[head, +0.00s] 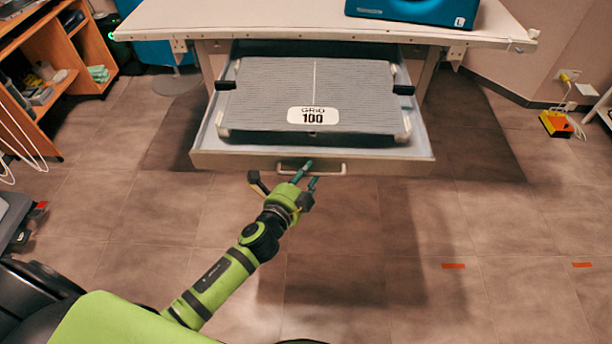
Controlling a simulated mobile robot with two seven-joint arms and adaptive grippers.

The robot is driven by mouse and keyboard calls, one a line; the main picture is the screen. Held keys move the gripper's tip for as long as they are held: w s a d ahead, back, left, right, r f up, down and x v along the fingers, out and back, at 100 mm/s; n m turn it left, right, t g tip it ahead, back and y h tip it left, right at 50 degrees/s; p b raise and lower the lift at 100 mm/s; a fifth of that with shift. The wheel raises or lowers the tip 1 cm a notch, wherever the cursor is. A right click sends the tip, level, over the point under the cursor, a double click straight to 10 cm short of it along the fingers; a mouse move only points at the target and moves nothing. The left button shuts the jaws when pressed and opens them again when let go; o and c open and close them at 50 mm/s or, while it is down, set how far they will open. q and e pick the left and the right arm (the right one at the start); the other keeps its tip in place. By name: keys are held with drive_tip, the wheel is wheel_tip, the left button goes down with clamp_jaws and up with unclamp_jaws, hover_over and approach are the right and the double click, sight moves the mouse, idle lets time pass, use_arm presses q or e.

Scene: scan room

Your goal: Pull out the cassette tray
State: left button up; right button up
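The cassette tray (215,158) is a pale drawer under the white table, and it stands out well past the table's front edge. A grey ribbed panel (265,95) labelled "GRID 100" lies in it. A light bar handle (340,169) is on its front face. My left gripper (308,173) reaches the handle from below. Its two teal fingertips are close together at the left-middle of the bar, and one overlaps it. I cannot tell whether they clasp the bar. My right gripper is not in view.
The white table (240,18) with a blue device (412,8) on it overhangs the drawer. An orange shelf unit (55,55) is at left. An orange-yellow box (556,124) lies by the right wall. The tiled floor in front is clear.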

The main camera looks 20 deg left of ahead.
use_arm(q)
drive_tip(key=shift+s, duration=0.1)
drive_tip(key=v, duration=1.2)
drive_tip(key=shift+f, duration=0.2)
